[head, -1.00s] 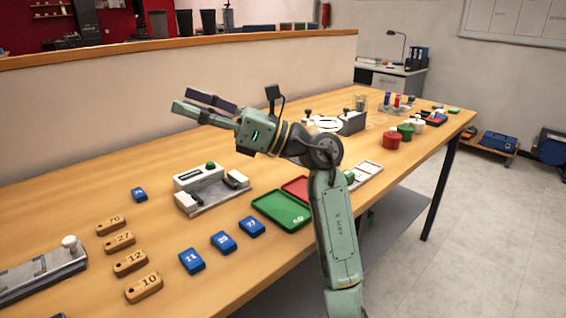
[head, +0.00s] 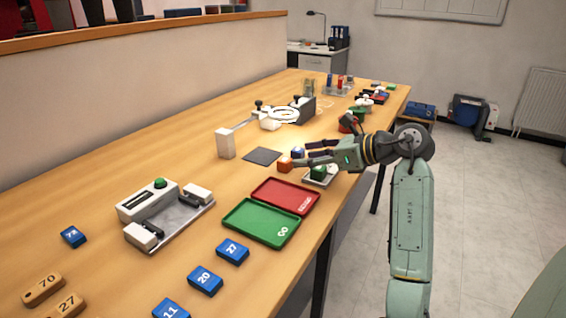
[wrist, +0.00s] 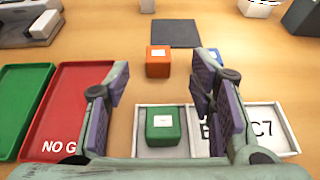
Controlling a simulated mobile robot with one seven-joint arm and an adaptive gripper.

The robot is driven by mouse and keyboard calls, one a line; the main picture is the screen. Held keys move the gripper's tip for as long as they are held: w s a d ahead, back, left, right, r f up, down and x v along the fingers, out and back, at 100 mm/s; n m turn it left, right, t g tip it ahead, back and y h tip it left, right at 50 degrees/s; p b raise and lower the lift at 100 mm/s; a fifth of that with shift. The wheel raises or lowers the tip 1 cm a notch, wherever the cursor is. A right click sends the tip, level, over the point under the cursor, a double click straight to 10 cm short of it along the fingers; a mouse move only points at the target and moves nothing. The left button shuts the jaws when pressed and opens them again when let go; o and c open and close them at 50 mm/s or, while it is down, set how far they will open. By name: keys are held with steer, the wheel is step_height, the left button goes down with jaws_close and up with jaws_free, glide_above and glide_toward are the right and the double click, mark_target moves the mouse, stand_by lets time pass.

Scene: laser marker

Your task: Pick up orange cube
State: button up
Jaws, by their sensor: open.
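The orange cube (head: 284,164) sits on the wooden table, just in front of a dark square mat (head: 262,156). In the wrist view, the orange cube (wrist: 158,62) has a pale label on top and lies ahead of my gripper (wrist: 163,76), roughly between the fingertip lines. My gripper (head: 308,154) is open and empty, and its fingers reach left toward the cube in the head view. I see no contact with the cube.
A green cube (wrist: 162,126) sits in a white tray (wrist: 283,132) below my fingers. A blue cube (head: 298,152) stands right of the orange one, partly hidden by a finger in the wrist view. Red (head: 270,192) and green (head: 245,229) trays lie left. A white block (head: 225,143) stands behind.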

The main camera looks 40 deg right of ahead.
mark_target(287, 160)
steer(key=p+x, duration=0.2)
steer(key=x, duration=0.4)
steer(key=shift+a+f, duration=0.1)
steer(key=shift+f, duration=0.15)
steer(key=c, duration=0.9)
steer(key=shift+c, duration=0.2)
steer(key=shift+r, duration=0.1)
